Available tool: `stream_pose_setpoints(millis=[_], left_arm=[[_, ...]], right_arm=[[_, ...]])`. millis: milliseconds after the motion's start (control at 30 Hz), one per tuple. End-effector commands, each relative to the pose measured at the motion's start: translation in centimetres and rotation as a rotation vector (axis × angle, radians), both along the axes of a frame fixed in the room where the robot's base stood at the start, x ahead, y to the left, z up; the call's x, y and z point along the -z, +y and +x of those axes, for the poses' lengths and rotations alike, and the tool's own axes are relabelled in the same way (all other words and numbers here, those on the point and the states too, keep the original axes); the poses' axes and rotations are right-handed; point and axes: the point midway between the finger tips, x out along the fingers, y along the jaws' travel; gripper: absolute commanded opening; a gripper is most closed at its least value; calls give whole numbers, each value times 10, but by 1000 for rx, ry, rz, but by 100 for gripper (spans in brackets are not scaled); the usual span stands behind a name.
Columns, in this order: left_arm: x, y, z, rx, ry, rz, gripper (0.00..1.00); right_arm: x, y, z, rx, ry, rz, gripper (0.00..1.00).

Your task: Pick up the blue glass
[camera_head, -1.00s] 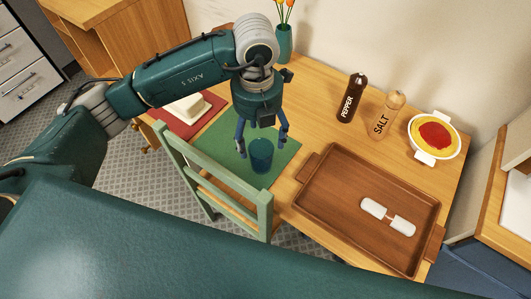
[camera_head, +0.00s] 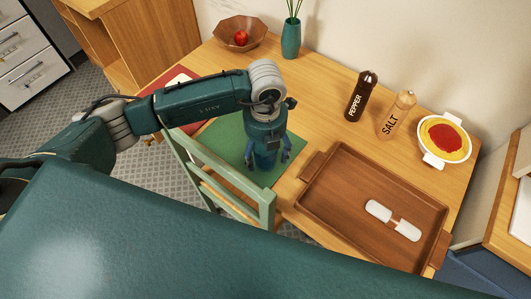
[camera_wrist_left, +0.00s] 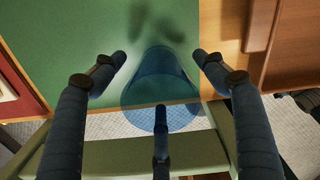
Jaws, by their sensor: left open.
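The blue glass (camera_head: 265,158) stands on the green mat (camera_head: 224,138), near the table's front edge. My left gripper (camera_head: 266,163) points down over it, its fingers on both sides of the glass and apart from each other. In the left wrist view the see-through blue glass (camera_wrist_left: 160,92) lies between the open fingers (camera_wrist_left: 160,75), with gaps on both sides. A third finger overlaps its near side in that view; whether it touches cannot be told. My right gripper is not in view.
A brown tray (camera_head: 325,207) with a white item is right of the mat. A green chair (camera_head: 190,160) is close in front. A wooden bowl (camera_head: 226,37) and vase (camera_head: 291,40) are at the back.

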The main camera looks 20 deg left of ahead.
Motion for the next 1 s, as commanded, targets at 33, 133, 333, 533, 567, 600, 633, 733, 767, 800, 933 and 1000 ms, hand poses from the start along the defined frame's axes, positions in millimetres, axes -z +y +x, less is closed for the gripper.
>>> stream_pose_setpoints(millis=[33, 133, 333, 533, 567, 600, 633, 733, 767, 800, 933, 1000], left_arm=[[6, 0, -1, -1, 4, -1, 72], [16, 0, 0, -1, 1, -1, 72], [21, -1, 0, 1, -1, -1, 72], [21, -1, 0, 0, -1, -1, 48], [21, -1, 0, 0, -1, -1, 42], [21, -1, 0, 0, -1, -1, 34], [21, -1, 0, 0, -1, -2, 28], [21, -1, 0, 0, -1, -2, 16], [21, -1, 0, 0, -1, -2, 16], [20, -1, 1, 0, -2, -2, 16], [20, -1, 1, 0, -2, -2, 16], [20, -1, 1, 0, -2, -2, 16]], right_arm=[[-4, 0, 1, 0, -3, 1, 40], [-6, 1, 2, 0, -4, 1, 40], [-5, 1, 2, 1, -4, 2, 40], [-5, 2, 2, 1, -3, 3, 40], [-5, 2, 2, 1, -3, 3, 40], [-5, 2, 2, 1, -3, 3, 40], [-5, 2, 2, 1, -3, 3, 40], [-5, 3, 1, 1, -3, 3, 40], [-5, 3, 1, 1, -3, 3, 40], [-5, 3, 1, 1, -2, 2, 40], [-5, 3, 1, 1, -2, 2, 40], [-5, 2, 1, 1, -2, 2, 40]])
